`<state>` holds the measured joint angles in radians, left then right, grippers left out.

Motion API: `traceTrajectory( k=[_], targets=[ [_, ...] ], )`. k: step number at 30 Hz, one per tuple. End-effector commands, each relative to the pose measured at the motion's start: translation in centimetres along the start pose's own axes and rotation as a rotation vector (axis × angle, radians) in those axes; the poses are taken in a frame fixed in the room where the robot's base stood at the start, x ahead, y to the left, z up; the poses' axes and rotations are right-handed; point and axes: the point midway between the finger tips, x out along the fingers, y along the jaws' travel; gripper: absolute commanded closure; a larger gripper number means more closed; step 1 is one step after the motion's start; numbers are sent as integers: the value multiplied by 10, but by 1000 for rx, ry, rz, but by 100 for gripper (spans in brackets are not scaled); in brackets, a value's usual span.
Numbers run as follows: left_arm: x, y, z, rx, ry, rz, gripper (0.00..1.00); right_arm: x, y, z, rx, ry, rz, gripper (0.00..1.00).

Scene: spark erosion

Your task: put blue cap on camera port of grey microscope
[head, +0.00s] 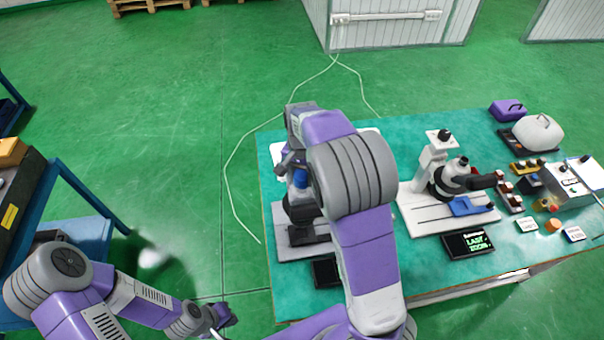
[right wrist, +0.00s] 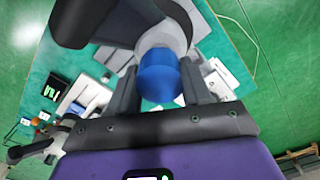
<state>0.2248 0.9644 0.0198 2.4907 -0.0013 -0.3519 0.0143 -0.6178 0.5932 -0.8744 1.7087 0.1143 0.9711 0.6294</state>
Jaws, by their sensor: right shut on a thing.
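The blue cap (right wrist: 160,78) is between the fingers of my right gripper (right wrist: 160,92), which is shut on it. In the head view the blue cap (head: 300,179) shows just beside my right gripper (head: 290,168), above the left microscope (head: 302,207), whose dark stage and grey base show. My forearm hides part of this microscope. In the right wrist view a pale round part touches or overlaps the cap; I cannot tell whether the cap sits on a port. My left gripper (head: 222,316) is low at the left, away from the table; its jaws are too small to read.
A second, white microscope (head: 440,165) stands to the right on the teal table (head: 390,135). A dark display (head: 467,244) lies in front of it. Small boxes, cards and a purple case (head: 508,110) crowd the right end. A blue-framed cart (head: 75,185) stands at the left.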

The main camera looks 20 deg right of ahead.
Motion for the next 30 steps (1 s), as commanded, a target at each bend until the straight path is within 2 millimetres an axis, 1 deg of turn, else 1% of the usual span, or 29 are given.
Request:
traceTrajectory(
  k=[22,30],
  targets=[
    [6,-2,0,0,0,0,100,12,0,0,0,-1,1,81],
    [6,-2,0,0,0,0,100,13,0,0,0,0,0,81]
  ],
)
